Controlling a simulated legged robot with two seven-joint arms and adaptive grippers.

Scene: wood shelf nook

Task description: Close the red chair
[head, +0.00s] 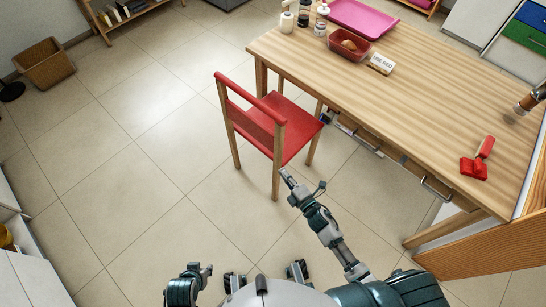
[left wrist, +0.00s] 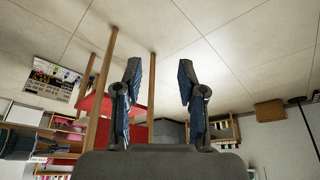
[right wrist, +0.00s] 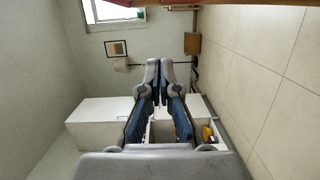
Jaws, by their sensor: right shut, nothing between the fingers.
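The red chair (head: 275,125) has a red seat and backrest on wooden legs. It stands upright beside the long side of the wooden table, with its seat's far edge near the tabletop. My left gripper (head: 208,268) is open and empty, low and apart from the chair (left wrist: 160,65).
The wooden table (head: 400,95) holds a pink tray (head: 362,17), a red container (head: 348,45), bottles and a red-handled tool (head: 478,160). A drawer handle (head: 436,188) sticks out from its side. A brown bin (head: 44,65) stands far left. The tiled floor left of the chair is clear.

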